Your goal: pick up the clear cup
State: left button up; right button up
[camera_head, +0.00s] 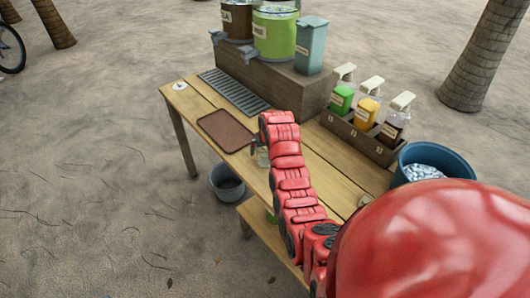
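A small clear cup (263,158) stands on the wooden table just left of my red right arm, partly hidden by it. My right arm comes in from the lower right and reaches up over the table. Its end is beside and above the cup. The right gripper (254,147) is mostly hidden behind the arm's end links, with only a small dark part showing. I cannot tell whether its fingers are open or touch the cup. My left gripper is not in view.
A brown tray (225,130) lies left of the cup. A drip grate (234,92) and wooden riser (290,86) with dispensers (275,35) stand behind. A bottle rack (362,137) and blue ice bucket (431,163) are at right. A grey bucket (227,183) stands below the table's left edge.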

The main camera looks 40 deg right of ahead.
jog(key=shift+w+f, duration=0.25)
jog(key=shift+f, duration=0.3)
jog(key=c, duration=1.1)
jog(key=shift+r, duration=0.1)
